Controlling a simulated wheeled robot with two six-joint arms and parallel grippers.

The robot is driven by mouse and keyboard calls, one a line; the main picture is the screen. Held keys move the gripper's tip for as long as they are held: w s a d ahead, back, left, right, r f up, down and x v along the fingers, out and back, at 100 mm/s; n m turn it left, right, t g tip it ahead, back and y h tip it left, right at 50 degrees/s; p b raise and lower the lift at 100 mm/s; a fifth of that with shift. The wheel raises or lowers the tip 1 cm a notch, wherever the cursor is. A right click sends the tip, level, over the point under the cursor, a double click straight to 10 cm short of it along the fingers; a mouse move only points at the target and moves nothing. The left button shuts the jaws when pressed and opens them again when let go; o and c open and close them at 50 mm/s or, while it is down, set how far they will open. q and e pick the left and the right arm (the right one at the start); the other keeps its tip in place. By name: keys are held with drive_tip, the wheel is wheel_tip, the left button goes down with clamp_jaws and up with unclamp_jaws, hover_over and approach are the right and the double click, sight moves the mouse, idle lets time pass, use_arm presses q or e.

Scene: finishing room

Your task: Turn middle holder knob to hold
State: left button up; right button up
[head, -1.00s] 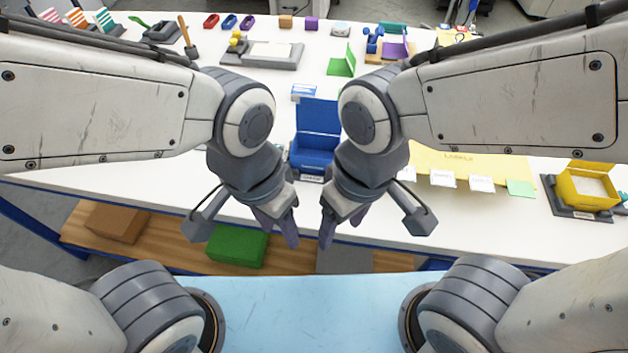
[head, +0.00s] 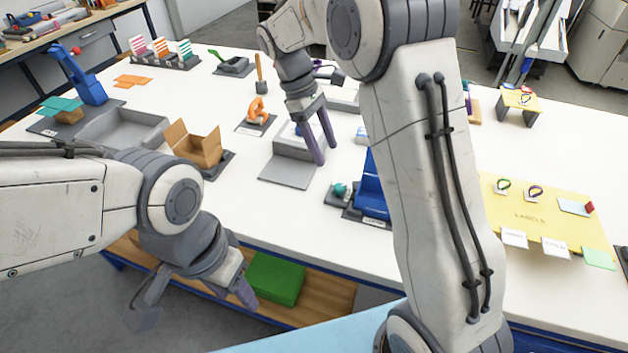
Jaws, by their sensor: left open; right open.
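I cannot pick out a middle holder knob with certainty. A rack with striped cards (head: 153,49) stands at the far left of the table in the head view; any knob on it is too small to tell. My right gripper (head: 322,148) is open and empty, pointing down above the table beside a grey machine with a flat plate (head: 287,171). Part of that machine is hidden behind its fingers. My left gripper (head: 241,291) is open and empty, low in front of the table's near edge, well away from the rack.
A cardboard box (head: 194,146), an orange clamp-like piece (head: 258,110) and a grey tray (head: 125,127) stand on the white table. A blue box (head: 369,190) is partly hidden by my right arm. A green box (head: 275,279) lies on the shelf below. Some bare tabletop shows between items.

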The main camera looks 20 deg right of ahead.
sight(340, 186)
drive_tip(key=x, duration=1)
drive_tip(key=shift+s, duration=0.1)
clamp_jaws()
